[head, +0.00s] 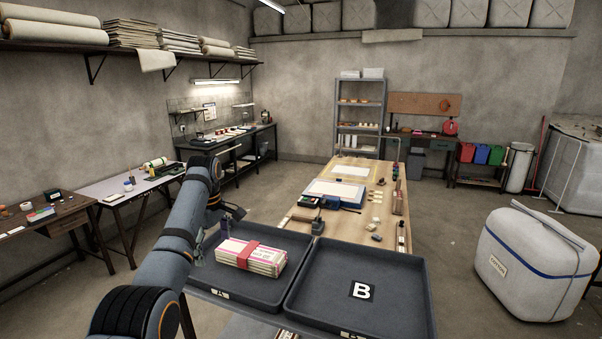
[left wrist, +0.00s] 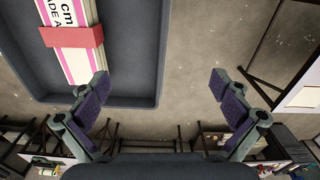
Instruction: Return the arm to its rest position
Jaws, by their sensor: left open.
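My left arm comes in from the left in the head view, and its gripper (head: 229,217) hangs at the left edge of tray A (head: 208,284). In the left wrist view the two fingers of my left gripper (left wrist: 158,86) are wide apart with nothing between them. The bundle also shows in the left wrist view (left wrist: 78,64), apart from the fingers. My right gripper is not in view.
Tray B (head: 402,318) is empty, right of tray A. Behind the trays, a wooden table (head: 380,215) holds a blue-framed board (head: 334,192) and small items. A side table (head: 120,190) stands at left.

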